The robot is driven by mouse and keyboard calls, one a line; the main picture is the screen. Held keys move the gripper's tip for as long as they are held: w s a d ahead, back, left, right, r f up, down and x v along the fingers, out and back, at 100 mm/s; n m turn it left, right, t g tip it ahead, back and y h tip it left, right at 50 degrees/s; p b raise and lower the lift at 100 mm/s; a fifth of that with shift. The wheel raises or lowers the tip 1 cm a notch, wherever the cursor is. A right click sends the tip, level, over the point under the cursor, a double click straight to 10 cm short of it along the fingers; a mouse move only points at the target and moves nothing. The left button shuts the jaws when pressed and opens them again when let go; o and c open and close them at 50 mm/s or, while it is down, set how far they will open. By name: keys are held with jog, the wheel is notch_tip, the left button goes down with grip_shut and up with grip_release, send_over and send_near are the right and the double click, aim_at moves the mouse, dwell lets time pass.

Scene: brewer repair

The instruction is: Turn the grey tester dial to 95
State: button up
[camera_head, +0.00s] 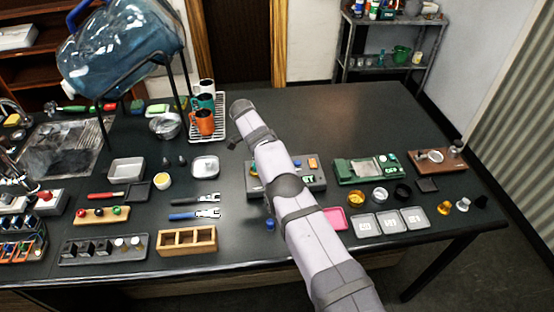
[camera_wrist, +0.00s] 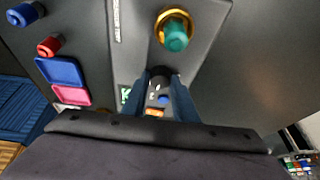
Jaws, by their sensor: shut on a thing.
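The grey tester (camera_head: 318,185) sits on the dark bench, partly covered by my arm in the head view. Its grey housing (camera_wrist: 135,40) fills the middle of the wrist view. Its dial (camera_wrist: 160,84) is a dark knob between my fingertips, largely hidden by them. My gripper (camera_wrist: 161,82) is shut on the dial; my arm hides it in the head view. The tester's green display (camera_head: 308,179) shows at its right side. In the wrist view the display (camera_wrist: 125,95) is partly covered by a finger, so I cannot read the value.
A teal knob in a gold ring (camera_wrist: 174,33) stands on the tester near my fingers. A green device (camera_head: 368,170) is right of the tester. A pink tray (camera_head: 335,218) lies in front. A wooden divided box (camera_head: 187,240) stands left. The bench behind is clear.

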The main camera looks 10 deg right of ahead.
dwell(0.4)
jog(key=o, duration=0.8)
jog(key=shift+c, duration=0.2)
jog(key=shift+r, duration=0.5)
notch_tip(320, 180, up, 9)
jog(key=p, duration=0.6)
